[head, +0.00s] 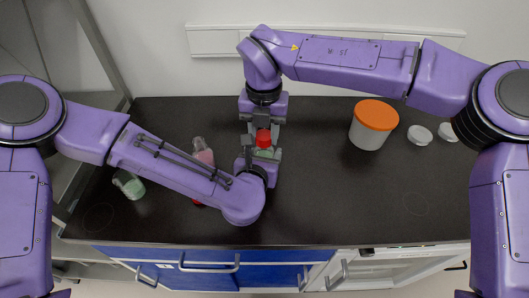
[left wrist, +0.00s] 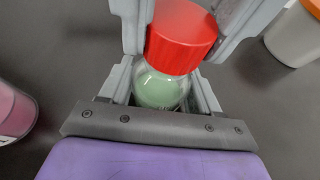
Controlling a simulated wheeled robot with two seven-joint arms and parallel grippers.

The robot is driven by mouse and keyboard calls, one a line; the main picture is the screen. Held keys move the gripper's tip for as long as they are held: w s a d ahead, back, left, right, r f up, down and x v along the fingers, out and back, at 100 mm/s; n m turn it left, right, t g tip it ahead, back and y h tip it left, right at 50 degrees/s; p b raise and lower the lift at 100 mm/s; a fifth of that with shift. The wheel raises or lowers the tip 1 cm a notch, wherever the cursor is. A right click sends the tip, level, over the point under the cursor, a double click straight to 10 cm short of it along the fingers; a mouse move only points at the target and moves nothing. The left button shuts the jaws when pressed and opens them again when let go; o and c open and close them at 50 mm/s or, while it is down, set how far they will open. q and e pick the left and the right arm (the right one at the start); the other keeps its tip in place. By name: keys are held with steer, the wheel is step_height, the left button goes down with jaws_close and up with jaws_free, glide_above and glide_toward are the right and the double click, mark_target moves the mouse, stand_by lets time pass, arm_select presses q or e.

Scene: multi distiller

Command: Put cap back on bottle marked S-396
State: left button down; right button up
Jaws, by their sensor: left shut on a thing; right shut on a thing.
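A clear bottle of pale green liquid (left wrist: 158,90) stands in the left wrist view between the fingers of my left gripper (left wrist: 165,95), which is shut on it. A red cap (left wrist: 183,38) sits at the bottle's mouth, looking slightly tilted; I cannot tell if it is seated. The fingers of my right gripper (head: 263,127) come down from above and are shut on the red cap, which also shows in the head view (head: 263,139). My left gripper (head: 264,154) is just below it in the head view. No S-396 marking is readable.
A bottle of pink liquid (head: 203,153) stands behind my left forearm. A bottle with green liquid (head: 131,187) is at the left of the dark counter (head: 320,205). A container with an orange lid (head: 375,115) and white round lids (head: 420,134) are at the right. The front right is clear.

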arm_select(q)
steer(key=shift+a+f, duration=0.1)
steer(key=shift+f, duration=0.05)
arm_select(e)
steer(key=m, duration=0.9)
steer(key=shift+f+m, duration=0.1)
steer(key=shift+m, duration=0.2)
steer(key=m, duration=0.6)
steer(key=o, duration=1.3)
steer(key=shift+c, duration=0.2)
step_height(320, 180, up, 12)
arm_select(q)
steer(key=shift+c, duration=0.8)
jaws_free()
